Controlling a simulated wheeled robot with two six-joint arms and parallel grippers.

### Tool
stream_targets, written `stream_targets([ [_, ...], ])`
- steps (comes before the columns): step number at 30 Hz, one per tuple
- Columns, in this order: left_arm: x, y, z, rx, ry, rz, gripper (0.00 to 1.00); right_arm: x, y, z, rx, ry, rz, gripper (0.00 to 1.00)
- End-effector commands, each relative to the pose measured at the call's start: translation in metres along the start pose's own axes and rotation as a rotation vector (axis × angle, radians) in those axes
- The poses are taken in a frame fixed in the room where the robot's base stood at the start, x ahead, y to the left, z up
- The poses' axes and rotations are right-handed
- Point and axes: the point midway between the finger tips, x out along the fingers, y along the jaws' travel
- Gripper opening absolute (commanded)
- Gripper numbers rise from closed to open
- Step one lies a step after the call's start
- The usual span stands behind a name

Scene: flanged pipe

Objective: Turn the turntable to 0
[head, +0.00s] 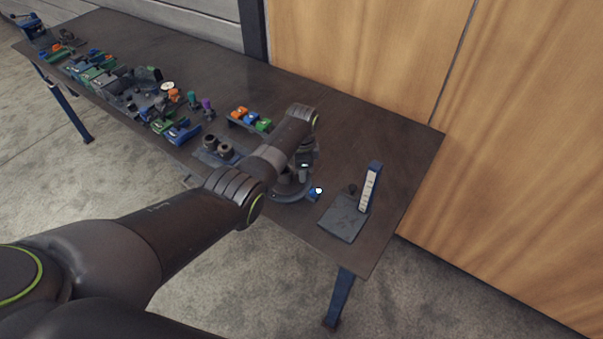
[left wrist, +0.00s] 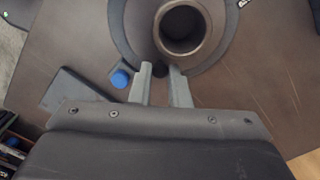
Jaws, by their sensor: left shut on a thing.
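The turntable (head: 290,190) is a dark round disc near the front edge of the table, partly hidden under my left arm. In the left wrist view its grey disc (left wrist: 222,60) fills the top, with a brown-grey pipe end (left wrist: 181,28) standing on it, its round opening towards the camera. My left gripper (head: 303,172) is low over the disc; in the left wrist view its two grey fingers (left wrist: 159,70) are close together at the disc's near rim, around a small dark peg (left wrist: 160,72). The fingers partly hide the peg. No angle marking is readable. My right gripper is not in view.
A blue piece with a pale top (head: 316,192) sits beside the disc. To its right is a grey plate (head: 343,219) with an upright blue-and-white scale (head: 369,187). Coloured blocks (head: 250,117) and dark round parts (head: 218,147) lie left.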

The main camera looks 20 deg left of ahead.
Motion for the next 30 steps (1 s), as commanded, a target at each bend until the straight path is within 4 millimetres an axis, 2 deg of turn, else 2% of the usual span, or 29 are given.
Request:
stream_targets([
  [30, -0.001, -0.025, 0.000, -0.508, 0.002, -0.005, 0.00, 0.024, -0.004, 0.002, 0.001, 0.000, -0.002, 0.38],
])
